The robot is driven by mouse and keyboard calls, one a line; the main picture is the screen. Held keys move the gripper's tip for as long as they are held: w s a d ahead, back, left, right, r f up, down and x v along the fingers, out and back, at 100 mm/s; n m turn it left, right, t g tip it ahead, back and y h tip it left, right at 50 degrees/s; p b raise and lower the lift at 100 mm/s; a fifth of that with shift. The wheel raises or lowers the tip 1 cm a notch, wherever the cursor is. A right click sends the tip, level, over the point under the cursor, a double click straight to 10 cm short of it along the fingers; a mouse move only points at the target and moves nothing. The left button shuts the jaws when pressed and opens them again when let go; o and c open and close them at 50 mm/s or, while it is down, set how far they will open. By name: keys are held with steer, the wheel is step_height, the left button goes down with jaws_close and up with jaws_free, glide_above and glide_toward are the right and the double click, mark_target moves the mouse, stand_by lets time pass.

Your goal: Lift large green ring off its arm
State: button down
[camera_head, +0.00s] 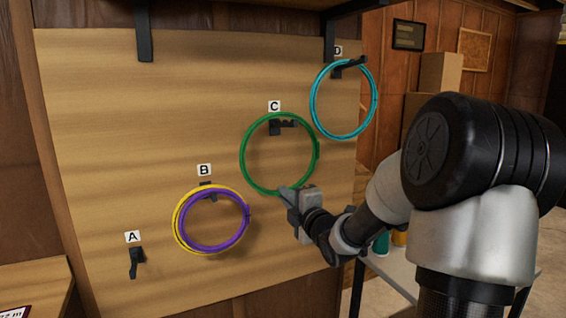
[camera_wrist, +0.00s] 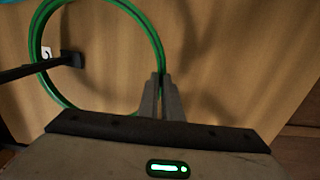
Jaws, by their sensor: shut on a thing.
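The large green ring (camera_head: 243,155) is upright against the wooden board at the label C, around the black arm C (camera_head: 283,125). Its top edge appears slightly above the arm; I cannot tell whether they touch. My gripper (camera_head: 284,192) is shut on the ring's lower edge. In the wrist view, the fingers (camera_wrist: 162,82) close on the green ring (camera_wrist: 153,33), and the black arm (camera_wrist: 30,71) crosses the ring's left side. The fingers hide the gripped part of the ring.
A cyan ring (camera_head: 313,100) hangs on arm D (camera_head: 349,68) at upper right. A yellow ring (camera_head: 176,222) and a purple ring (camera_head: 213,250) hang together at B, lower left. Arm A (camera_head: 137,262) is empty. A light table (camera_head: 393,273) stands at lower right.

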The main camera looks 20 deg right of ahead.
steer(key=s+r+p, duration=0.2)
steer(key=s, duration=1.2)
steer(key=shift+s+d+r, duration=0.25)
steer(key=shift+s, duration=0.05)
